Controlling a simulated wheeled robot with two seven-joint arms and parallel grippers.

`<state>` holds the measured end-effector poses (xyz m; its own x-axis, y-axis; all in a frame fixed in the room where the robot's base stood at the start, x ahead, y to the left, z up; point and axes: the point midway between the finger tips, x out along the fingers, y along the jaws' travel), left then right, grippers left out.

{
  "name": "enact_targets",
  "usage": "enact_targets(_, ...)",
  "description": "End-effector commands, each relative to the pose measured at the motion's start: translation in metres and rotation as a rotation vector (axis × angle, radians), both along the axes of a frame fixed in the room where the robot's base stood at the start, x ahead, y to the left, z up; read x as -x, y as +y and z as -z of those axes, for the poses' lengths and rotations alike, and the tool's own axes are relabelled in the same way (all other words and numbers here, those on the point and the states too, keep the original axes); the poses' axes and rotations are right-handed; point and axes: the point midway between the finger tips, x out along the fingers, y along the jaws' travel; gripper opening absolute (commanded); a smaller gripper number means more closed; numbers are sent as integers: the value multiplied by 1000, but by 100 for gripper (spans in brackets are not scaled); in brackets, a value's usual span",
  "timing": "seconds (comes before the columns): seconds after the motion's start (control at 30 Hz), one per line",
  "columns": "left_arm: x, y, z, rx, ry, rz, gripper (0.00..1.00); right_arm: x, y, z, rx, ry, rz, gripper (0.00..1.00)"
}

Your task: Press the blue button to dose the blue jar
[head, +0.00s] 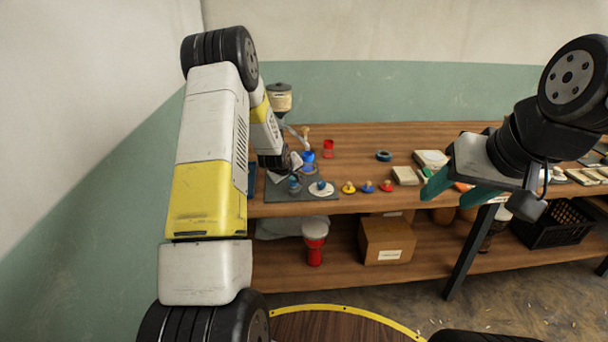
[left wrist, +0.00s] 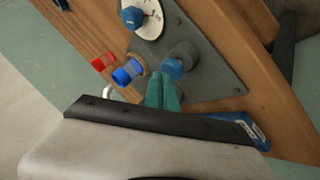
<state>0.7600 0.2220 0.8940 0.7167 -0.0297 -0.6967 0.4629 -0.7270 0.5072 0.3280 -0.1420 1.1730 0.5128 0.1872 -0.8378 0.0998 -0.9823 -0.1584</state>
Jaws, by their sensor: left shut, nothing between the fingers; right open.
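The blue button (left wrist: 173,68) stands on a dark grey plate (left wrist: 205,45); in the head view it is small (head: 294,182). My left gripper (left wrist: 163,92) is shut and empty, its green fingertips close beside the button; I cannot tell whether they touch. The blue jar (left wrist: 128,73) stands by the plate, next to a red jar (left wrist: 104,61). In the head view the blue jar (head: 308,157) is right of my left wrist, which hides my left fingertips. My right gripper (head: 440,183) is open and empty over the bench's right part.
A white dial (head: 322,189) with a blue knob lies on the plate. Several coloured knobs (head: 367,187) line the front edge of the wooden bench (head: 350,203). A hopper (head: 279,98) stands behind my left arm.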

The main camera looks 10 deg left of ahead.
Motion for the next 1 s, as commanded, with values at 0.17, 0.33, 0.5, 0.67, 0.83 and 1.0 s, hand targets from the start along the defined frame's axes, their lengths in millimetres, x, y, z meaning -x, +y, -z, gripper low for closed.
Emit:
enact_targets(0.17,0,0,3,0,0,0,0,0,0,0,0,0,0,52)
enact_targets(0.33,0,0,5,0,0,0,0,0,0,0,0,0,0,52)
enact_targets(0.5,0,0,7,0,1,1,0,0,0,0,0,0,0,52)
enact_targets(0.67,0,0,9,0,1,1,0,0,0,0,0,0,0,52)
enact_targets(0.83,0,0,11,0,1,0,0,0,0,0,0,0,0,52)
enact_targets(1.0,0,0,13,0,2,1,0,0,0,0,0,0,0,52)
